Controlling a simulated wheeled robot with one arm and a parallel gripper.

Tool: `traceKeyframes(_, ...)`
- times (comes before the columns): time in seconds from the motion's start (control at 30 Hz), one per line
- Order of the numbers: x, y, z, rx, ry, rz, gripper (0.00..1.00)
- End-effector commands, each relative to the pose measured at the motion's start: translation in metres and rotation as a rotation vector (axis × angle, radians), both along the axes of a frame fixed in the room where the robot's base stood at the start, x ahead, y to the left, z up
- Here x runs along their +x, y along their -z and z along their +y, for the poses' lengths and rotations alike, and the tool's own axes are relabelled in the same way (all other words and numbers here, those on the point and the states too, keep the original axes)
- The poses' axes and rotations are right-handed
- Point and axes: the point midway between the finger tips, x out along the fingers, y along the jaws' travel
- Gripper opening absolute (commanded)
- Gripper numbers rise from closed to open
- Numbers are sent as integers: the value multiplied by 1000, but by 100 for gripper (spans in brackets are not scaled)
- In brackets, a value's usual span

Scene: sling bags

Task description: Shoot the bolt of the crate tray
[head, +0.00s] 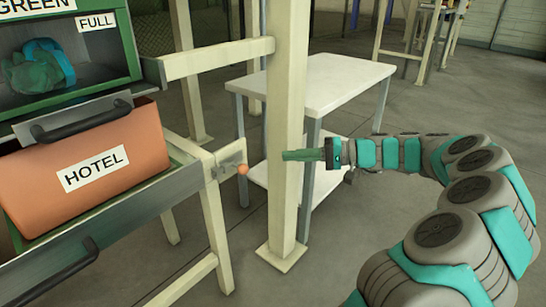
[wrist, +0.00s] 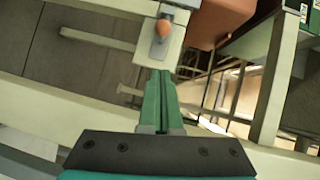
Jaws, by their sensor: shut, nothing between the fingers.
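The crate tray (head: 130,208) sticks out of a rack at the left of the head view, bearing an orange crate (head: 130,150) labelled HOTEL. A bolt with an orange knob (head: 243,170) sits on a metal plate on the cream rail end beside the tray. In the wrist view the knob (wrist: 164,28) is at the top centre, just beyond my fingertips. My gripper (head: 285,155) is shut and empty, pointing left towards the knob, with a gap between them in the head view. Its green fingers (wrist: 158,74) lie together in the wrist view.
A cream post (head: 287,90) stands behind my fingers. A white-topped table (head: 325,80) is behind it. Above the tray is a green bin (head: 75,85) marked GREEN and FULL, with a teal bag (head: 35,68) inside. Open floor lies to the right.

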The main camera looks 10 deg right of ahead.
Motion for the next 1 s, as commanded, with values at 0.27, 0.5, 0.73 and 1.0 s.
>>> traceKeyframes(0.27,-13,-5,-36,2,1,0,0)
traceKeyframes(0.5,-16,-6,-42,2,-1,0,0)
traceKeyframes(0.73,-16,-6,-42,2,-1,0,0)
traceKeyframes(1.0,-21,-15,-25,-18,-36,8,0)
